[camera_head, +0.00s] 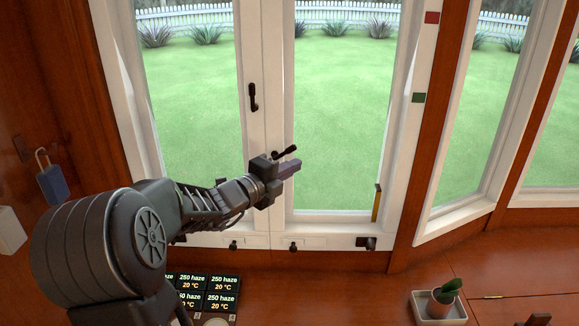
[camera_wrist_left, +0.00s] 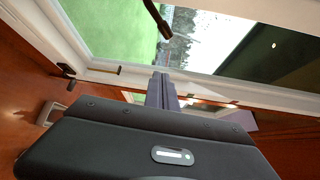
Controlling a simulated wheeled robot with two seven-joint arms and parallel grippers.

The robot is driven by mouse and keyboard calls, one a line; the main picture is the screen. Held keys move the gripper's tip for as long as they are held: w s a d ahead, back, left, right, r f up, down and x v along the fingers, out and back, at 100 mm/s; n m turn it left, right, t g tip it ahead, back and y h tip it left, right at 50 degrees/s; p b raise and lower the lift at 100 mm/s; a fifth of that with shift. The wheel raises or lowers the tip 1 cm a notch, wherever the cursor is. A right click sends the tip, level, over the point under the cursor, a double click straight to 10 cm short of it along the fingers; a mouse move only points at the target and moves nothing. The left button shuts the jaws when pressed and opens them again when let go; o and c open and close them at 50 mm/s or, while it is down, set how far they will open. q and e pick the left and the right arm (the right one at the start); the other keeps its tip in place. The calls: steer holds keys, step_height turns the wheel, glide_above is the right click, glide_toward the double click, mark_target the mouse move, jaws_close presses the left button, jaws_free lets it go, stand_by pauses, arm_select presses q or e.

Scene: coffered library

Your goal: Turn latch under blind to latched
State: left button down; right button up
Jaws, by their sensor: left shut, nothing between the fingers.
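A dark latch handle (camera_head: 285,152) sits low on the middle window post and slants up to the right. A second dark handle (camera_head: 253,97) hangs almost straight down, higher on the left sash. No blind shows in either view, so I cannot tell from it which handle is meant. My left gripper (camera_head: 291,168) is shut and empty just below the slanted handle; whether they touch is unclear. In the left wrist view my closed fingers (camera_wrist_left: 162,92) point at the window, with a dark handle (camera_wrist_left: 157,18) beyond their tips, apart in the picture. My right gripper is out of view.
A dark fitting (camera_head: 366,243) and small knobs (camera_head: 294,246) line the bottom rail. A blue padlock (camera_head: 52,184) hangs at left. A display panel (camera_head: 222,282) and potted plant (camera_head: 446,292) stand below.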

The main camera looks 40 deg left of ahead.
arm_select(q)
steer(key=w+a+p, duration=0.1)
steer(key=w+a, duration=0.3)
steer(key=w, duration=0.2)
steer(key=shift+w, duration=0.2)
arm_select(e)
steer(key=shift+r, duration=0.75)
arm_select(q)
steer(key=shift+w+p, duration=0.1)
steer(key=shift+p, duration=0.25)
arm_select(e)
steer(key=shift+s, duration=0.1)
